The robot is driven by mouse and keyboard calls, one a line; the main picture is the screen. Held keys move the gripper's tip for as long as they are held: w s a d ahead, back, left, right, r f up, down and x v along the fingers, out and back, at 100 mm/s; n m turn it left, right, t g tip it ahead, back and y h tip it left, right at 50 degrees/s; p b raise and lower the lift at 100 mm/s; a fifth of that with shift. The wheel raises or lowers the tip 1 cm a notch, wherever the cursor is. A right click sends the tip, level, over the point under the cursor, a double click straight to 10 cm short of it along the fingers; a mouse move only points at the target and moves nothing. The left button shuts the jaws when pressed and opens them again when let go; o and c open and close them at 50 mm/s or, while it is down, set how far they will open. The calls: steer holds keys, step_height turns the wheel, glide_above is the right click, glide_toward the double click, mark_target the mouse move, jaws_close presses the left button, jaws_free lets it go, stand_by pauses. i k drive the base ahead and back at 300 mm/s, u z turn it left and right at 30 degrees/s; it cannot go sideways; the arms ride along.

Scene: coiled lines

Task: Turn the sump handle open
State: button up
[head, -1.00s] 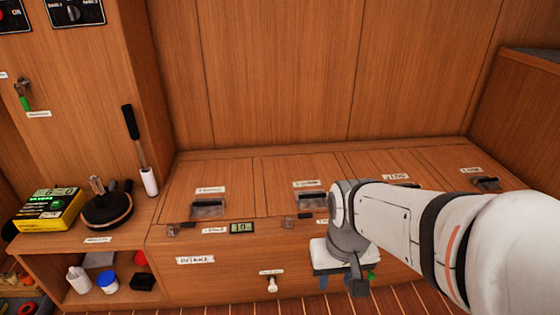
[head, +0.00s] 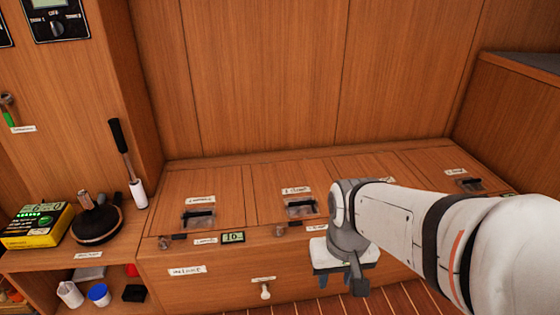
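No label that I can read for certain says sump, so I cannot tell which part is the sump handle. A small white handle (head: 265,291) sticks out low on the wooden locker front, under a small blurred label. My gripper (head: 345,277) is in front of the locker, to the right of that handle and apart from it. I see nothing held.
The locker top has lids with recessed latches (head: 198,218). A label reading INTAKE (head: 187,271) and a small display (head: 233,237) are on its front. A yellow box (head: 37,226) and a dark round object (head: 96,222) stand on the left shelf. Slatted floor shows below.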

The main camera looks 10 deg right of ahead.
mark_target(295, 223)
steer(key=z, duration=1.8)
steer(key=k, duration=1)
steer(key=u, duration=1.25)
steer(key=i, duration=1)
steer(key=u, duration=0.05)
